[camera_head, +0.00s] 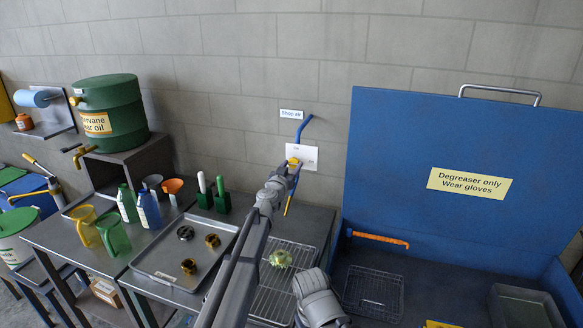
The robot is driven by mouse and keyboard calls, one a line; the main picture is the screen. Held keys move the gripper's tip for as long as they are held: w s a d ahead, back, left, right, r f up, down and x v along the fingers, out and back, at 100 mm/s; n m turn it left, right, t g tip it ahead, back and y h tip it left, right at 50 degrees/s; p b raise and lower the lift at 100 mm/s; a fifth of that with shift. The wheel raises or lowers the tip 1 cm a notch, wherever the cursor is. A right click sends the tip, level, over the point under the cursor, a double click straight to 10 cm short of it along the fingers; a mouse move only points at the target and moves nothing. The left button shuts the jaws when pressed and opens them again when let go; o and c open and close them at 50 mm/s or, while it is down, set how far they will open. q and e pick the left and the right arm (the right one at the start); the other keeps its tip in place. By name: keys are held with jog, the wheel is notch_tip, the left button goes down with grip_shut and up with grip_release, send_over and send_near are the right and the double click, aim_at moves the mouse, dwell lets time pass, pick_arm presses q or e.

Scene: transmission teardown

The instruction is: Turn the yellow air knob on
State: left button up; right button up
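The yellow air knob (293,161) is on the wall in front of a white card (309,153), below a blue pipe (303,128) and the "Shop air" label (291,114). Only a small part of the knob shows. My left gripper (291,168) is at the end of the arm reaching up from the bottom, right at the knob. Its fingers are small and overlap the knob, so I cannot tell whether they touch it or are shut. My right gripper is not in view; a grey arm part of mine shows at the bottom.
A blue degreaser tank with its lid (420,130) raised stands at the right. A metal tray (165,262) with rings and a wire rack (262,300) with a greenish part are on the bench. Bottles, jugs and a green oil drum (108,95) stand at the left.

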pick_arm(q)
grip_shut()
dwell(0.3)
jog(key=n, duration=1.4)
jog(key=shift+n, duration=1.9)
